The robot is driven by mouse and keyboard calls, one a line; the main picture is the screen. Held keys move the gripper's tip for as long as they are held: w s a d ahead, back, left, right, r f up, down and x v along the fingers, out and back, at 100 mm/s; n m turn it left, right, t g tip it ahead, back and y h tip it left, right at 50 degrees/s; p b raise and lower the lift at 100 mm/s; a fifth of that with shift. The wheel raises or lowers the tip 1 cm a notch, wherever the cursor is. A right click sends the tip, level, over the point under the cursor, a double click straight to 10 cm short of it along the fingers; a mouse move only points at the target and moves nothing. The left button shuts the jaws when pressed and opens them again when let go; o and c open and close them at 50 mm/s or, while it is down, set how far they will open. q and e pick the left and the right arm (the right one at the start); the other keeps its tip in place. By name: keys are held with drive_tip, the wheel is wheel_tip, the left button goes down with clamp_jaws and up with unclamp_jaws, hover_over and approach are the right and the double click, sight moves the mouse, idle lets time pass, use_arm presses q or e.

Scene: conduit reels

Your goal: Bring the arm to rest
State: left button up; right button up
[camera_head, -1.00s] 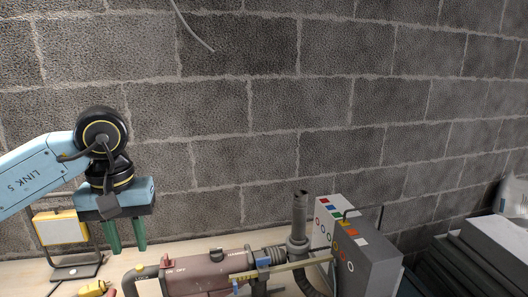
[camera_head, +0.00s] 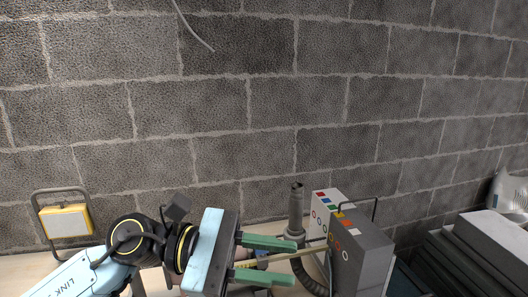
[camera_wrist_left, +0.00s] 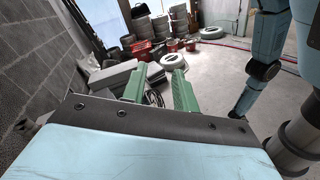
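My left gripper (camera_head: 293,262) is low in the head view, turned sideways with its two green fingers pointing right. The fingers are apart with nothing held between them. A yellowish rod (camera_head: 310,252) shows behind the fingers; I cannot tell how far behind. In the left wrist view the same open fingers (camera_wrist_left: 160,68) show over the floor. My right arm (camera_wrist_left: 268,40) hangs at the right of the left wrist view. Its lower end is small and dark there, and its fingers cannot be made out.
A grey box with coloured marks (camera_head: 362,258) and an upright grey pipe (camera_head: 296,212) stand just right of the fingertips. A yellow work lamp (camera_head: 65,221) stands at the left. A block wall (camera_head: 250,110) closes the back. Dark stacked cases (camera_head: 450,258) are at the right.

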use_arm(q)
drive_tip(key=w+a+r+n+t+y, duration=0.1)
drive_tip(key=w+a+n+t, duration=0.3)
drive_tip(key=n+t, duration=0.9)
drive_tip(key=w+a+r+n+t+y, duration=0.1)
drive_tip(key=w+a+n+t, duration=0.25)
drive_tip(key=n+t, duration=0.9)
drive_tip(key=s+a+f+n+g+y, duration=0.1)
drive_tip(key=a+f+n+g+y, duration=0.3)
drive_tip(key=a+f+n+y, duration=0.45)
drive_tip(key=a+f+n+g+y, duration=0.3)
drive_tip(key=f+n+y, duration=0.45)
drive_tip(key=n, duration=0.85)
drive_tip(key=s+a+f+n+g, duration=0.2)
drive_tip(key=s+f+n+g, duration=0.35)
drive_tip(key=s+f, duration=0.5)
drive_tip(key=s+a+f+n+g, duration=0.2)
drive_tip(key=s+f+n+g, duration=0.2)
drive_tip(key=s+f+g, duration=0.45)
drive_tip(key=s+f, duration=0.2)
drive_tip(key=f, duration=1)
drive_tip(key=s+f, duration=0.3)
drive_tip(key=f, duration=1)
drive_tip(key=s+a+f+m+g, duration=0.1)
drive_tip(key=s+a+f, duration=0.2)
drive_tip(key=s+f, duration=1.1)
drive_tip(key=shift+s+f+h, duration=0.2)
drive_tip(key=shift+s+h, duration=0.1)
drive_tip(key=shift+s, duration=0.6)
